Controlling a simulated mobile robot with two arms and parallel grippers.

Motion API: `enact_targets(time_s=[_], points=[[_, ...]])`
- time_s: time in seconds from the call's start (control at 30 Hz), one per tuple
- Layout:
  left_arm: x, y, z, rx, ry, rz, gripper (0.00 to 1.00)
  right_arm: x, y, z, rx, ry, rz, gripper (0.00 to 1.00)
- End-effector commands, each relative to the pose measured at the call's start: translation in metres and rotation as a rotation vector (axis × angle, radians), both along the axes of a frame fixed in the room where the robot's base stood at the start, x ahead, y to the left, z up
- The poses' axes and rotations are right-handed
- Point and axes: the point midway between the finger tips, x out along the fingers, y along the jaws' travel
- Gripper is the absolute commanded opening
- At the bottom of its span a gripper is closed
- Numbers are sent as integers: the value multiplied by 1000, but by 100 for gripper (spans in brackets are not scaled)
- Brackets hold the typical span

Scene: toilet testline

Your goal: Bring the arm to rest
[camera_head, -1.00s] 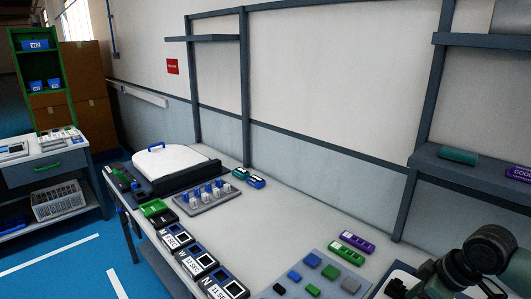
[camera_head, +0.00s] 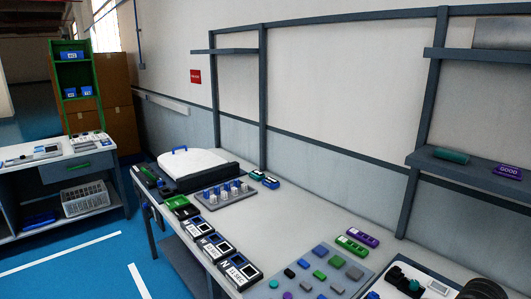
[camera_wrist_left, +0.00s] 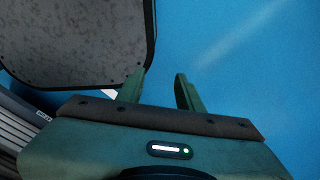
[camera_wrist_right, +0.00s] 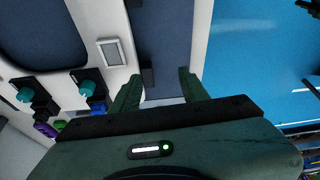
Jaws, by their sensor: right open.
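My left gripper (camera_wrist_left: 160,90) shows in the left wrist view with its two green fingers apart and nothing between them. It is over blue floor, beside a dark speckled panel (camera_wrist_left: 75,35) at upper left. My right gripper (camera_wrist_right: 160,92) shows in the right wrist view, fingers apart and empty. A white surface with teal-knobbed parts (camera_wrist_right: 86,88) lies to its left, and blue floor lies to its right. In the head view neither gripper shows; only a dark piece of my arm (camera_head: 486,290) is at the lower right corner.
The long workbench (camera_head: 300,225) carries a white toilet seat (camera_head: 185,161), a grey rack of parts (camera_head: 225,194), labelled bins (camera_head: 238,271) and colored blocks (camera_head: 320,275). A shelf (camera_head: 465,175) stands at right. Blue floor (camera_head: 70,265) is free at lower left.

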Motion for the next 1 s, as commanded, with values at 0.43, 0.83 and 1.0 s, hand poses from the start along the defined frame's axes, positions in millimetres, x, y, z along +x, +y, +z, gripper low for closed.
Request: enact_targets(time_s=[0.43,0.83,1.0], points=[[-16,1,-1,3,24,-1,36,-92,114,-80,50,-20,-93,45],[-13,1,-1,2,20,-1,36,-168,109,-91,-2,9,-473,45],[-11,1,-1,3,16,-1,36,-200,93,-91,-50,41,-621,45]])
